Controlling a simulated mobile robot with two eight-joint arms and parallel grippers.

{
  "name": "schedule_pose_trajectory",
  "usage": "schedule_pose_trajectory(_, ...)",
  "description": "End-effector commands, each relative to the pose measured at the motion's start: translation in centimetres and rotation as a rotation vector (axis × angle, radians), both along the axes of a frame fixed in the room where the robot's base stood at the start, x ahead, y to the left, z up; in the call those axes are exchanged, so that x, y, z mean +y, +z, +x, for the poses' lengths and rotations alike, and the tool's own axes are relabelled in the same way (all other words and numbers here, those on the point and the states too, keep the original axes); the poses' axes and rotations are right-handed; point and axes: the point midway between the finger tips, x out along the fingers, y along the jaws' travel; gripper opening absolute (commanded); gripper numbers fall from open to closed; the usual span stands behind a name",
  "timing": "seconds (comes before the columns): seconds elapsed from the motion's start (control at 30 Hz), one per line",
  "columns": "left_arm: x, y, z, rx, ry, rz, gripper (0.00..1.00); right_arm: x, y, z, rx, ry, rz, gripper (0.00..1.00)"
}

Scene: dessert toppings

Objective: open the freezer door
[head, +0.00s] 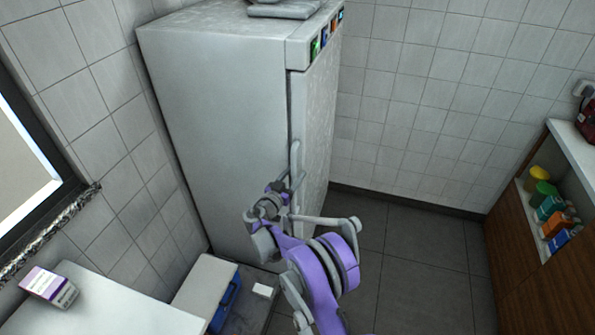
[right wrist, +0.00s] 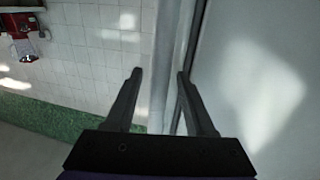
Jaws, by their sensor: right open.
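The freezer (head: 215,105) is a tall pale grey cabinet standing against the tiled wall. Its door (head: 316,120) is on the right side in the head view and looks closed. A long vertical handle (head: 295,175) runs along the door's near edge. My right gripper (head: 289,181) is at the handle's lower half. In the right wrist view the gripper (right wrist: 158,75) is open, with the pale handle bar (right wrist: 165,50) between its two dark fingers. I cannot tell whether either finger touches the bar. My left gripper is not in view.
A white counter with a small purple-and-white box (head: 49,287) is at lower left. A blue crate (head: 226,303) sits low by the freezer. A wooden shelf unit (head: 540,240) holding colourful containers stands at right. The grey tiled floor (head: 425,260) between is clear.

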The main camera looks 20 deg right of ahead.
Motion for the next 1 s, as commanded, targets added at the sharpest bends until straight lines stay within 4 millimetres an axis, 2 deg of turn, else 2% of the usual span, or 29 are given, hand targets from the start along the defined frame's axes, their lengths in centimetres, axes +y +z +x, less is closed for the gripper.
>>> schedule_pose_trajectory(0.23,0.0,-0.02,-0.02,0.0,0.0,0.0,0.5,-0.01,-0.01,0.01,0.0,0.0,0.0,0.55)
schedule_pose_trajectory(0.27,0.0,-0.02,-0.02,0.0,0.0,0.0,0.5,-0.01,-0.01,0.01,0.0,0.0,0.0,0.51)
schedule_pose_trajectory(0.5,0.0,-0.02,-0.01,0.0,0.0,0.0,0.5,-0.02,0.0,0.01,0.0,0.0,0.0,0.08)
schedule_pose_trajectory(0.57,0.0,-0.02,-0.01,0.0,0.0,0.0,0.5,-0.03,0.0,0.01,0.0,0.0,0.0,0.0)
schedule_pose_trajectory(1.0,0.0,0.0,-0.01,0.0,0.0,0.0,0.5,-0.04,0.01,0.01,0.0,0.0,0.0,0.0)
